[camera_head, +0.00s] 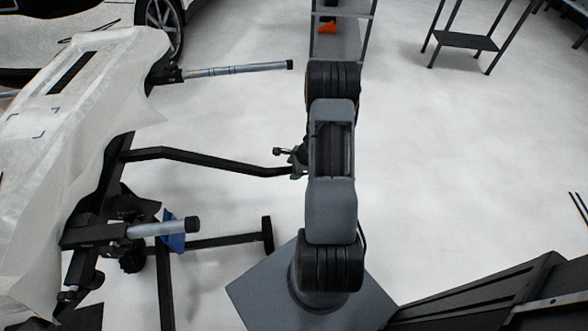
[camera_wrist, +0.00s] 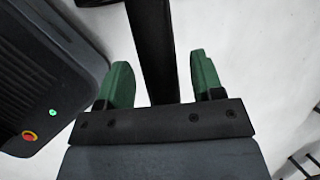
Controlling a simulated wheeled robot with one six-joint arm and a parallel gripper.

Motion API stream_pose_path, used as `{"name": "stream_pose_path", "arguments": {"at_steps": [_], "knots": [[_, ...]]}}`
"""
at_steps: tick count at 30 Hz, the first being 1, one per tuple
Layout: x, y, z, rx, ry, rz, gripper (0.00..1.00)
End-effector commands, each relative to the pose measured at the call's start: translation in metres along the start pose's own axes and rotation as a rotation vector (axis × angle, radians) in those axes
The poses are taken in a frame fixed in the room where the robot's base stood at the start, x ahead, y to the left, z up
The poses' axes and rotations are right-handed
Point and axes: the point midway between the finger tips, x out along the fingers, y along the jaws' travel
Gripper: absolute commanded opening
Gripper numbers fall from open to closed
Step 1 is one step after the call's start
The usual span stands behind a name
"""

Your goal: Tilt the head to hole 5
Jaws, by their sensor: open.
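The stand's head carries a white, film-covered panel (camera_head: 75,130) at the left of the head view. A long black bar (camera_head: 210,160) reaches from under the panel toward my gripper (camera_head: 297,174). My arm mostly hides the gripper there; a bit of green shows at the bar's end. In the wrist view, my gripper (camera_wrist: 160,60) has its two green fingers apart. The black bar (camera_wrist: 152,40) passes between or just beyond them; I cannot tell whether they touch it. No numbered hole can be made out.
Two grey tubes (camera_head: 235,69) (camera_head: 155,228) stick out from the stand. Its black foot (camera_head: 267,235) stands on the floor. A blue piece (camera_head: 172,243) hangs by the lower tube. A shelf (camera_head: 340,45), small table (camera_head: 467,40) and dark cabinet (camera_head: 490,290) surround open floor on the right.

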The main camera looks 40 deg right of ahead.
Motion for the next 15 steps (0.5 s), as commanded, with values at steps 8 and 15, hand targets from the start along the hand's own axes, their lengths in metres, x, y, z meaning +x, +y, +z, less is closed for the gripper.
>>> {"name": "stream_pose_path", "arguments": {"at_steps": [8,15], "knots": [[0.0001,-0.0001,0.0001,0.0,0.0,0.0,0.56],[0.0,0.0,0.0001,0.0,0.0,0.0,0.33]]}}
